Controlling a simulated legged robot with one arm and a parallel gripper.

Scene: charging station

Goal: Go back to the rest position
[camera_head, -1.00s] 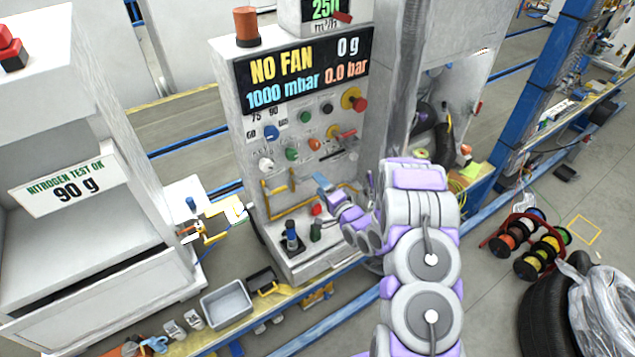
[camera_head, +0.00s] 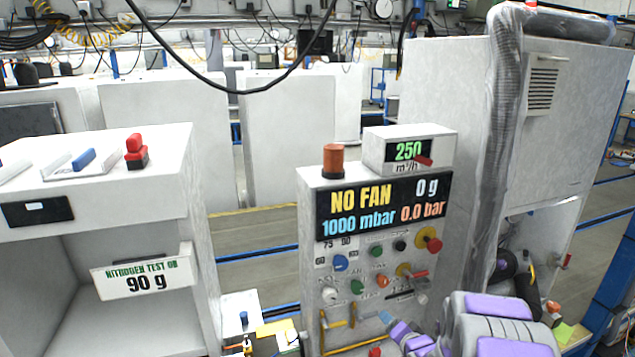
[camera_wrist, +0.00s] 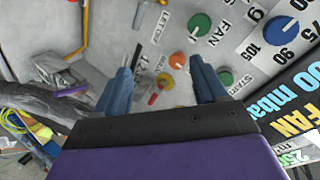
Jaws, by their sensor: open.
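My gripper (camera_wrist: 162,84) shows in the wrist view with its two blue fingers spread apart and nothing between them. It faces the control panel of the charging station (camera_head: 310,260). In the head view, my gripper (camera_head: 387,319) is at the bottom, in front of the lower part of the panel. Part of my purple and white arm shows beside it, and the rest is cut off by the lower edge. I cannot tell the exact gap between the fingers and the panel.
The panel carries several knobs, including a red one on yellow (camera_head: 429,241), under a display reading NO FAN (camera_head: 380,205). An orange beacon (camera_head: 333,161) stands on top. A grey hose (camera_head: 500,150) runs at right. A white cabinet (camera_head: 190,240) stands at left.

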